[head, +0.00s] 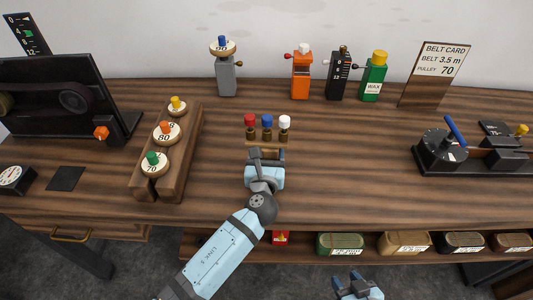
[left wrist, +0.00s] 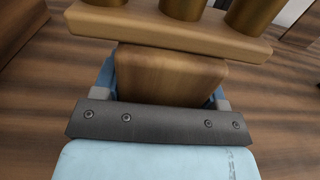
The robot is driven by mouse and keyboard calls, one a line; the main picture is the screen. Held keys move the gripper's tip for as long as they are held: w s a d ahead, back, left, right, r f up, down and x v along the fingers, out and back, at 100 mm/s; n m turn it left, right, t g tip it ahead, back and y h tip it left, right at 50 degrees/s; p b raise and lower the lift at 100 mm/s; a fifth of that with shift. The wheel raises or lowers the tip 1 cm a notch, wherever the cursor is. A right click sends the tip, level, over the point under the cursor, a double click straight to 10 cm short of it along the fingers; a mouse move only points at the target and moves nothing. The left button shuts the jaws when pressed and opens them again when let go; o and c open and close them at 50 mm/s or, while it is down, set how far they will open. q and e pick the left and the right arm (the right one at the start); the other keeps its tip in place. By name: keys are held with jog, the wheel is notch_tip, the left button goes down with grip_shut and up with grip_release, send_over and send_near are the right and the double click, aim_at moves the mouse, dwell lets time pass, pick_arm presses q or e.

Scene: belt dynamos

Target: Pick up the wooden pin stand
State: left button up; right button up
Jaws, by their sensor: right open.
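The wooden pin stand (head: 262,141) is on the table near the middle, with a red, a blue and a white pin in a row. My left gripper (head: 266,157) is at its near side. In the left wrist view the stand's bar (left wrist: 180,25) crosses the top, with brass-coloured sockets cut off by the frame. Its wooden grip block (left wrist: 170,75) lies between the fingers of my left gripper (left wrist: 163,85). No gap shows between fingers and block; the fingertips are partly hidden. My right gripper (head: 355,279) is open and empty at the bottom, in front of the table.
A wooden rack (head: 188,145) with numbered pulleys stands left of the stand. A black dynamo rig (head: 445,152) is at the right. The table between is clear.

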pick_arm(q)
jog(key=shift+c, duration=0.7)
jog(key=shift+w+r, duration=0.1)
jog(key=shift+r, duration=0.2)
notch_tip(320, 180, up, 19)
jog(key=p, duration=0.4)
jog(key=shift+r, duration=0.2)
jog(key=shift+f, duration=0.1)
